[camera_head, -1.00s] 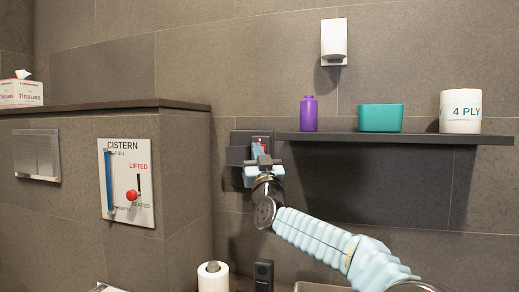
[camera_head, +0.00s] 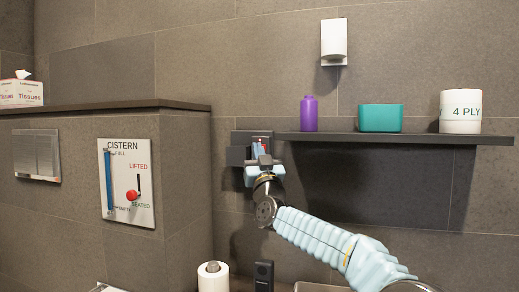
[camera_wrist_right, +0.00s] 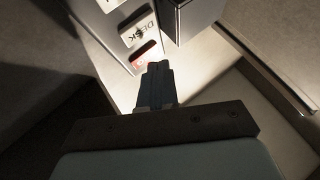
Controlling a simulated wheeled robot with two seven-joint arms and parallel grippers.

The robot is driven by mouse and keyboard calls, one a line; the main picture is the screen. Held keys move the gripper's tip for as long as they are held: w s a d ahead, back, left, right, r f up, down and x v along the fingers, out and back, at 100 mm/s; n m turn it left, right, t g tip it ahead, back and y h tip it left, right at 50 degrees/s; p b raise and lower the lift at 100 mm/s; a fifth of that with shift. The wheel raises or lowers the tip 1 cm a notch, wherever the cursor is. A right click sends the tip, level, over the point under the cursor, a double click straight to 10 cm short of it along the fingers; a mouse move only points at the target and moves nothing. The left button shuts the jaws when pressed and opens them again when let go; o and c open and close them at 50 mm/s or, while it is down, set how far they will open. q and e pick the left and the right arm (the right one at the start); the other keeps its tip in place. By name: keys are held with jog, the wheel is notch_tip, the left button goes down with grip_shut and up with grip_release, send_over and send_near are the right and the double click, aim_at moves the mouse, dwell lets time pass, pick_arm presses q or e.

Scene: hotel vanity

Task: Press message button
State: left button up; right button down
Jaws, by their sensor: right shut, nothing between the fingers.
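A small button panel is on the wall at the left end of the shelf. In the head view my right gripper (camera_head: 260,150) is in front of it and hides most of it. The right wrist view shows the white panel (camera_wrist_right: 116,48) close up, with a button marked DESK (camera_wrist_right: 138,31) and a red button (camera_wrist_right: 144,54) below it. The shut, empty fingers of my right gripper (camera_wrist_right: 157,72) are right beside the red button. I cannot tell whether they touch the panel. No button clearly marked message is readable. My left gripper is not in view.
A dark shelf (camera_head: 400,138) right of the panel holds a purple bottle (camera_head: 309,115), a teal box (camera_head: 381,118) and a 4 PLY roll (camera_head: 460,112). A cistern panel (camera_head: 126,182) with a red knob is on the left wall. A paper roll (camera_head: 213,277) stands below.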

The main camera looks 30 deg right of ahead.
jog(key=shift+w+d, duration=0.25)
jog(key=shift+d, duration=0.05)
dwell(0.8)
jog(key=shift+s+a, duration=0.1)
jog(key=shift+s+a+b, duration=0.4)
jog(key=shift+a+b, duration=0.1)
jog(key=shift+s+a+b, duration=1.05)
jog(key=shift+s+a, duration=0.6)
jog(key=shift+a, duration=0.25)
